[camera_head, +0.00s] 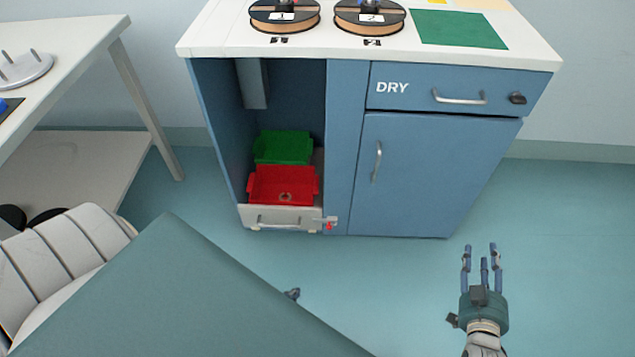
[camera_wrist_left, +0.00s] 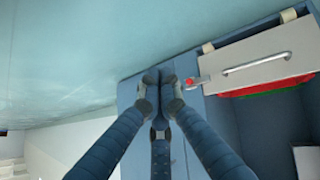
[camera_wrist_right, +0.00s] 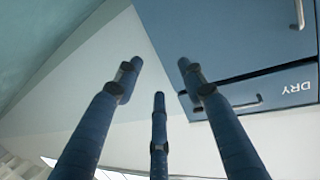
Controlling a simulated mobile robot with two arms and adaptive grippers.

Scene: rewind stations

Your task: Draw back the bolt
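The bolt with its red knob (camera_head: 330,225) sits at the right end of the low pale drawer front (camera_head: 262,216) in the open bay of the blue cabinet. In the left wrist view the red knob (camera_wrist_left: 189,82) shows just right of my left gripper (camera_wrist_left: 160,76). That gripper's fingertips are drawn together with nothing visible between them; whether they touch the knob I cannot tell. In the head view my own arm hides most of it. My right gripper (camera_head: 481,247) is open and empty over the floor, right of the cabinet; its spread fingers show in the right wrist view (camera_wrist_right: 159,64).
The DRY drawer (camera_head: 410,88) and a door (camera_head: 430,160) are closed. Two spools (camera_head: 284,15) stand on top. A white table (camera_head: 70,50) is at left. Floor at right is clear.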

